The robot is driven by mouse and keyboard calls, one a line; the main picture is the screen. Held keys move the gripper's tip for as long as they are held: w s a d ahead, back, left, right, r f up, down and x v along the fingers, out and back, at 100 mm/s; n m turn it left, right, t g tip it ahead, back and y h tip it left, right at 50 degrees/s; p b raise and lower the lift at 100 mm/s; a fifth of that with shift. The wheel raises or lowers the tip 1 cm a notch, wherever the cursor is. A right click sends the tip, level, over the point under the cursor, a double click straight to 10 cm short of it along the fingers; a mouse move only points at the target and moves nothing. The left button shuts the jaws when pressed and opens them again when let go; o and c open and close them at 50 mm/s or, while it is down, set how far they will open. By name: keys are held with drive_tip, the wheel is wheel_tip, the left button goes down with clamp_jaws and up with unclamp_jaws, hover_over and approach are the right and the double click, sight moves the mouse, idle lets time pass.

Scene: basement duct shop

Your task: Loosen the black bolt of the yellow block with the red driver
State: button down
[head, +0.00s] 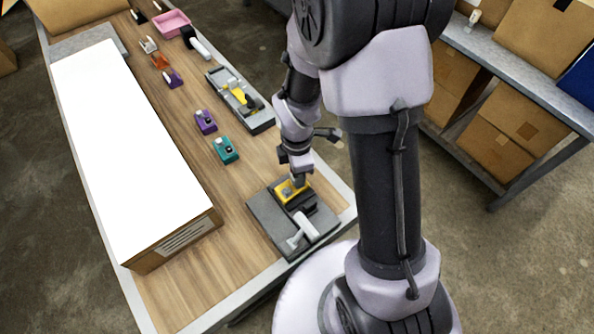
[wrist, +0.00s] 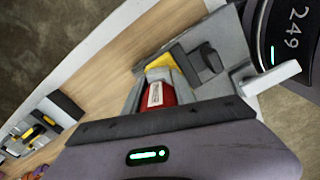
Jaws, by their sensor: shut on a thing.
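The yellow block (head: 287,191) sits in a grey clamp fixture (head: 265,222) near the table's right edge. In the wrist view the yellow block (wrist: 163,64) shows just beyond the driver, beside the fixture's dark jaw part. My gripper (head: 297,178) points down over the block. In the wrist view my gripper (wrist: 158,88) is shut on the red driver (wrist: 161,94), which has a pale label. The driver's tip and the black bolt are hidden, so I cannot tell whether they touch.
The fixture's pale handle (head: 303,231) sticks up at its front. A grey tray (head: 262,122) with a yellow tool lies farther back. Teal (head: 225,150) and purple (head: 205,121) blocks stand on the wood. A large white-topped box (head: 125,150) fills the table's left side.

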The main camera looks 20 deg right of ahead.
drive_tip(key=shift+n+p, duration=0.6)
drive_tip(key=shift+n, duration=1.1)
drive_tip(key=shift+n+p, duration=0.45)
drive_tip(key=shift+n, duration=0.75)
drive_tip(key=shift+m, duration=0.8)
drive_tip(key=shift+r+p, duration=2)
drive_tip(key=shift+r, duration=0.6)
drive_tip(key=shift+f, duration=0.15)
